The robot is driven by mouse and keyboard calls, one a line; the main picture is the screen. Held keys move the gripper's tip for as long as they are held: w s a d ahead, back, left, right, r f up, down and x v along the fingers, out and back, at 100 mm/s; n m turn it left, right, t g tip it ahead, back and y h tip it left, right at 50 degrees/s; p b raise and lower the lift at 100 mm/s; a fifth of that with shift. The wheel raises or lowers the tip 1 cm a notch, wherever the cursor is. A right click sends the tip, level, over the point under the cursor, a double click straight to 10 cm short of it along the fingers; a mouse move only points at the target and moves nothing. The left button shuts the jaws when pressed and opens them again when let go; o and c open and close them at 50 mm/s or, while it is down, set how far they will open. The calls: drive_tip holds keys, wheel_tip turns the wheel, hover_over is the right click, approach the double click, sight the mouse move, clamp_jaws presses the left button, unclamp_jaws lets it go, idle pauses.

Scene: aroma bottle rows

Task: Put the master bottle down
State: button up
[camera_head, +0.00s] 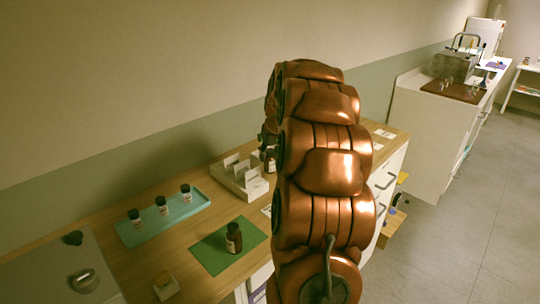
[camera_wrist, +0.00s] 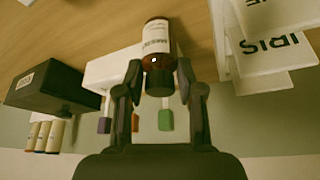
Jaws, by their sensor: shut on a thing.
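The master bottle (camera_wrist: 157,42) is brown glass with a white label and a dark cap. In the wrist view its cap end is between the two fingers of my gripper (camera_wrist: 160,84), which is shut on it. In the head view the bottle (camera_head: 270,161) shows partly beside my arm, below my gripper (camera_head: 268,137), at the right of the white card holder. My arm hides part of both. I cannot tell whether the bottle's base touches the wooden counter (camera_head: 160,241).
The white card holder (camera_wrist: 235,45) with upright cards is close beside my gripper. A black box (camera_wrist: 52,88) is on the other side. A teal tray (camera_head: 130,238) holds three small bottles. A green mat (camera_head: 212,254) bears another brown bottle (camera_head: 234,238).

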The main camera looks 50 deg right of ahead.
drive_tip(key=shift+f, duration=0.7)
drive_tip(key=shift+f, duration=0.15)
drive_tip(key=o, duration=1.2)
drive_tip(key=shift+c, duration=0.2)
